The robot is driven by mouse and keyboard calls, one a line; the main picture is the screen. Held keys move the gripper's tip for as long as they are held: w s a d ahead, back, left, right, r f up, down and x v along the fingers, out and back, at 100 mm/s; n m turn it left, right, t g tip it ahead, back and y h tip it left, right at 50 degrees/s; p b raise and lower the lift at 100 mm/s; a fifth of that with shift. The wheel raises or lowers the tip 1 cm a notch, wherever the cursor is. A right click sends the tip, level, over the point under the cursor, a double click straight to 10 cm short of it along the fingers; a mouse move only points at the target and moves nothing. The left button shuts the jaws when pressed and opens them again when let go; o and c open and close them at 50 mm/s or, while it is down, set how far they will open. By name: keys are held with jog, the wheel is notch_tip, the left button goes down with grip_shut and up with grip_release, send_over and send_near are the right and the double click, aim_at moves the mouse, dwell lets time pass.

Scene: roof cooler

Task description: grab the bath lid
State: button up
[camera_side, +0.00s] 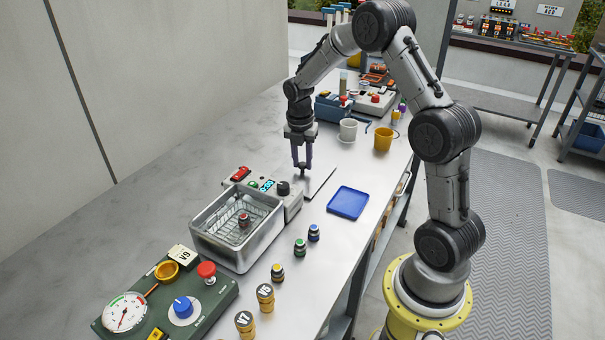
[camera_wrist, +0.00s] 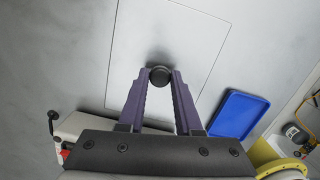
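The bath lid (camera_side: 320,178) is a flat, pale metal plate lying on the bench beyond the bath, with a small black knob (camera_side: 303,173). The lid (camera_wrist: 185,40) fills the middle of the wrist view, and its knob (camera_wrist: 160,76) sits between my fingertips. The open metal bath (camera_side: 212,234) holds a wire rack and a small dark, red-marked vial (camera_side: 244,220). My gripper (camera_side: 302,166) points straight down over the lid, its two purple fingers a small gap apart, one on each side of the knob. Whether they press on the knob cannot be told.
The bath's control unit (camera_side: 266,188) stands close beside the lid. A blue tray (camera_side: 348,202) lies to the lid's right. A white mug (camera_side: 348,130) and yellow mug (camera_side: 383,139) stand behind. Several small vials and a green gauge panel (camera_side: 165,305) are in front.

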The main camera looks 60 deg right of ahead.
grip_shut()
jog(key=shift+r, duration=0.1)
